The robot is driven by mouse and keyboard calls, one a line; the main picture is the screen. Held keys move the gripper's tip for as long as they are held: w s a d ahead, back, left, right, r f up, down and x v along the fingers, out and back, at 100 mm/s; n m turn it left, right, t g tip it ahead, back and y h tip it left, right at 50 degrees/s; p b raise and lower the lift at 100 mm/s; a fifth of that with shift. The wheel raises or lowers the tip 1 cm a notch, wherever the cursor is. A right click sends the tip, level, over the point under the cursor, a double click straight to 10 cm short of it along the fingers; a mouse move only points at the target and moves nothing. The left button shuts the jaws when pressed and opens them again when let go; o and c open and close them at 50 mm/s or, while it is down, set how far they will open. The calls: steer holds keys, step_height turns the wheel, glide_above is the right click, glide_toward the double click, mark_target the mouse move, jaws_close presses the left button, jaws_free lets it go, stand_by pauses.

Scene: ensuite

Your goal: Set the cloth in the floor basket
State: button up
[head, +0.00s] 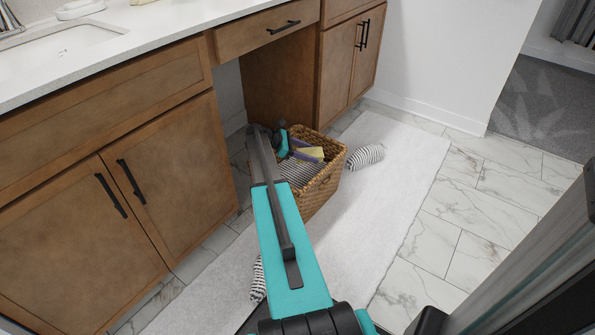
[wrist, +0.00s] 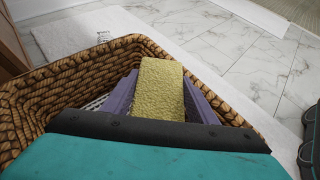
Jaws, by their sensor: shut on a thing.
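The floor basket (head: 322,187) is woven brown wicker and stands on the white rug in front of the vanity; its rim (wrist: 45,95) curves around my gripper in the wrist view. A striped cloth (head: 298,172) lies inside the basket, partly hidden by my arm.
A striped rolled cloth (head: 366,155) lies on the rug (head: 400,165) right of the basket. Another striped piece (head: 258,280) shows beside my arm. The wooden vanity (head: 180,165) borders the left. The marble tile floor (head: 470,215) at right is clear.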

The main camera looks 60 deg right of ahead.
steer(key=b, duration=0.2)
glide_above(308, 175)
steer(key=shift+s+f, duration=0.15)
steer(key=shift+f, duration=2.35)
steer(key=shift+f, duration=0.1)
steer(key=shift+f+b, duration=1.35)
steer(key=shift+f, duration=1.05)
steer(key=o, duration=1)
steer(key=shift+f, duration=0.15)
steer(key=shift+w+a+r+p, duration=0.3)
steer(key=shift+r, duration=0.15)
steer(key=p+v, duration=0.2)
steer(key=v, duration=0.3)
steer(key=shift+r, duration=0.1)
steer(key=shift+w+a+r+p, duration=0.2)
steer(key=shift+w+a+p, duration=0.25)
steer(key=shift+w, duration=0.1)
